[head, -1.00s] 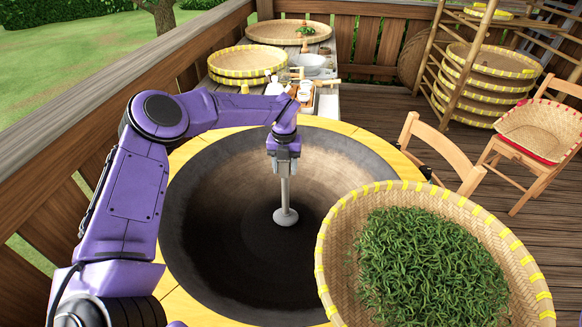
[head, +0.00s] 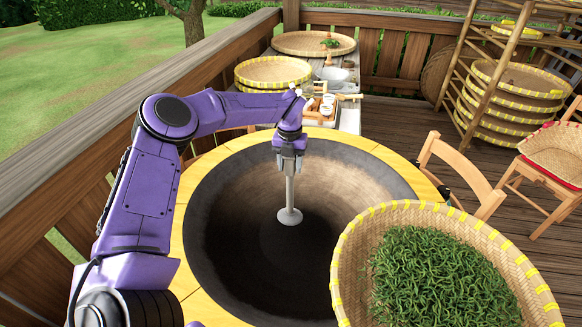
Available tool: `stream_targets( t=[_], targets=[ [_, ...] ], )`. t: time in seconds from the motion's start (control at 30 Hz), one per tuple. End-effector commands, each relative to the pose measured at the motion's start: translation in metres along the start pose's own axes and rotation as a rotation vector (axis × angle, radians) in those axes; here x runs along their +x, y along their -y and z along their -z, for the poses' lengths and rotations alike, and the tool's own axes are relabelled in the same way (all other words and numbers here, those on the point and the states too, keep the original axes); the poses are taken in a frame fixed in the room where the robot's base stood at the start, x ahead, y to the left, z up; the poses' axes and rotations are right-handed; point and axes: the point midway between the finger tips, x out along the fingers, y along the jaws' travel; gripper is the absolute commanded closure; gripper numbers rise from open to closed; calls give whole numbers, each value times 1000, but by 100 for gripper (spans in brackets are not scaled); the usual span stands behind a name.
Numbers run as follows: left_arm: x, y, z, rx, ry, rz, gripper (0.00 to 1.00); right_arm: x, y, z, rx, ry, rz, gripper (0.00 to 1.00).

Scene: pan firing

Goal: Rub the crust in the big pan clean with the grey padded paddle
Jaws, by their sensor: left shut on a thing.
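The big pan (head: 225,225) is a wide dark bowl set in a yellow rim. Its inner wall is brownish toward the back and dark toward the bottom; I cannot tell crust apart from shading. My left gripper (head: 290,168) is over the back middle of the pan, shut on the upright handle of the grey padded paddle (head: 290,216). The paddle's round pad is down inside the pan, at or close to the surface; I cannot tell whether it touches. My right gripper is not in view.
A basket of green leaves (head: 345,262) covers the pan's front right side. A wooden chair (head: 462,172) stands right of the pan. A side table behind holds yellow-rimmed trays (head: 272,72). A rack of baskets (head: 515,85) stands at back right.

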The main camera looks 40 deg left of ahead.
Motion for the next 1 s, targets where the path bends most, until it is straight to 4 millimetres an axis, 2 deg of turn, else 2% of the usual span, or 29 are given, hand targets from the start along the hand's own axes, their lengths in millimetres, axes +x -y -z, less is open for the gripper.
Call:
stream_targets(
  t=[0.03,0.2,0.6,1.0],
  targets=[
    [-10,1,-1,1,3,2,100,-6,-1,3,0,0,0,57],
    [-23,2,-1,2,2,2,100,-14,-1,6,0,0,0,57],
    [-27,2,-1,3,3,2,100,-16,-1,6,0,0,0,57],
    [-98,3,-1,3,3,3,100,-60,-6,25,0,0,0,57]
  ],
)
